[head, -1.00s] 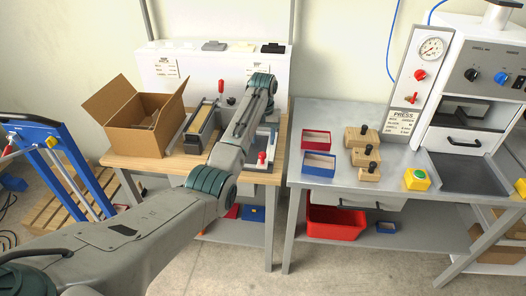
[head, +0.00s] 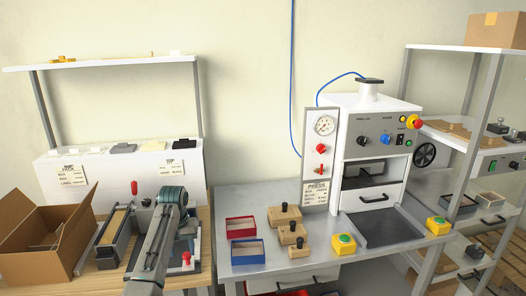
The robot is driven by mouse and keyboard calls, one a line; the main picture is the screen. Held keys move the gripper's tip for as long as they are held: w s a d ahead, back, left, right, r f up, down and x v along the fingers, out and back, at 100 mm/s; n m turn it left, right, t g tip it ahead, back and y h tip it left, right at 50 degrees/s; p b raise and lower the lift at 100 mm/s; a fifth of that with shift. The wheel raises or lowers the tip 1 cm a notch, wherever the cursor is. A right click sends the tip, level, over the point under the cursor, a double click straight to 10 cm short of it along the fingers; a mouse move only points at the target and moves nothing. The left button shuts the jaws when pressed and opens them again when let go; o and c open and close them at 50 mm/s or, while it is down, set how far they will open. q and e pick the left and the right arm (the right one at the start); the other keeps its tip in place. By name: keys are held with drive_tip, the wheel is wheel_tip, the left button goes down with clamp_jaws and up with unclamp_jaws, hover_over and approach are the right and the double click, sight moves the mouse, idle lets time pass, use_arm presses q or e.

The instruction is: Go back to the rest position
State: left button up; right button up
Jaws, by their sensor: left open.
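My left arm (head: 158,243) comes up from the lower left in the head view and bends over at a teal-banded wrist joint (head: 172,196). My left gripper (head: 183,222) points down beyond this joint, over the right part of the wooden bench, close to a fixture with a red knob (head: 186,258). The wrist and forearm hide much of it, and its fingertips are hard to make out. I see nothing held in it. My right gripper is not in view.
An open cardboard box (head: 45,240) and a long clamp fixture (head: 113,238) stand left of my arm. The grey table (head: 265,268) carries a red tray (head: 241,230), a blue tray (head: 247,252), knobbed wooden blocks (head: 292,235) and the press (head: 375,150). Shelving stands at right.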

use_arm(q)
drive_tip(key=s+f+m+t, duration=0.1)
drive_tip(key=s+f, duration=0.7)
drive_tip(key=s, duration=0.3)
drive_tip(key=s+f+t, duration=0.1)
drive_tip(key=s+f, duration=0.6)
drive_tip(key=s, duration=0.5)
drive_tip(key=s+d+r+m+t, duration=0.1)
drive_tip(key=s+r, duration=0.2)
drive_tip(key=s, duration=0.9)
drive_tip(key=s+d+r+m, duration=0.1)
drive_tip(key=s+r, duration=0.1)
drive_tip(key=s, duration=1.1)
drive_tip(key=a+f+g+b, duration=0.1)
drive_tip(key=a+f+b, duration=0.15)
drive_tip(key=f, duration=2.85)
drive_tip(key=s+a+f+g, duration=0.1)
drive_tip(key=s+a+f, duration=0.1)
drive_tip(key=s+f, duration=1.6)
wheel_tip(320, 180, down, 3)
drive_tip(key=shift+s+f+y, duration=0.1)
drive_tip(key=shift+s+y, duration=0.15)
drive_tip(key=shift+y, duration=0.05)
